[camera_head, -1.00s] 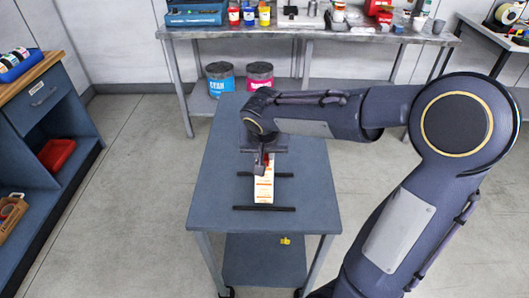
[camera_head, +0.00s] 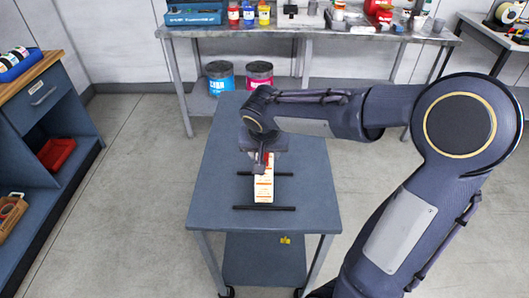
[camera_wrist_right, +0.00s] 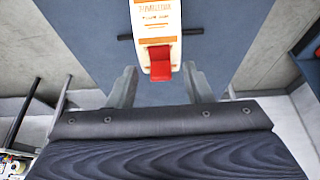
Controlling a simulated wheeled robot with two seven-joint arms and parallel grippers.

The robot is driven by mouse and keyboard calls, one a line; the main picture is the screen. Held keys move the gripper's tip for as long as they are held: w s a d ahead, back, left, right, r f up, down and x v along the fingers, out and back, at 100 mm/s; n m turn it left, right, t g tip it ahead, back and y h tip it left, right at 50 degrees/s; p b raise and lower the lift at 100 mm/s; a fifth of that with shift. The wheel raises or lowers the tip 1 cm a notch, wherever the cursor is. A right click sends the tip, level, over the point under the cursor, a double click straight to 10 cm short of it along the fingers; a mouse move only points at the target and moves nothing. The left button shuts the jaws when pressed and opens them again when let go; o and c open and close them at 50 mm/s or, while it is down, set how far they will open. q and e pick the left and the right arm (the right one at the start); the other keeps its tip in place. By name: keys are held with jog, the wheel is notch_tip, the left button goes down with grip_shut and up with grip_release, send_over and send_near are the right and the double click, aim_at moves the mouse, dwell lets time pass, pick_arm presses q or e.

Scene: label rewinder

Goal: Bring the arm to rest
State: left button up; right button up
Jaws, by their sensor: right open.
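My right gripper (camera_head: 259,166) is at the near end of my right arm's wrist, over the cart's top. In the right wrist view its two fingers (camera_wrist_right: 160,84) are apart, with nothing gripped between them. A white strip-like item with orange print (camera_head: 264,189) lies on the cart top, just in front of the gripper in the head view. It also shows in the right wrist view (camera_wrist_right: 156,20), with a red end piece (camera_wrist_right: 160,62) toward the fingers. Whether the fingers clear it in height is hard to tell. My left gripper is not in view.
A workbench (camera_head: 300,31) with bottles and tools stands behind, with cyan (camera_head: 220,78) and magenta (camera_head: 259,76) buckets below. A blue cabinet (camera_head: 45,95) is at left. Floor between is clear.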

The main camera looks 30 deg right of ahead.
jog(key=v, duration=0.7)
jog(key=shift+r, duration=0.2)
jog(key=s+a+f+n+t+y, duration=0.1)
jog(key=s+a+f+n+y, duration=0.1)
jog(key=s, duration=0.7)
jog(key=s+a+f+n+y, duration=0.2)
jog(key=s+a+f+y, duration=0.1)
jog(key=s, duration=0.7)
jog(key=shift+a+f+n+t+y, duration=0.3)
jog(key=shift+t+y, duration=0.1)
jog(key=shift+y, duration=0.1)
dwell(0.4)
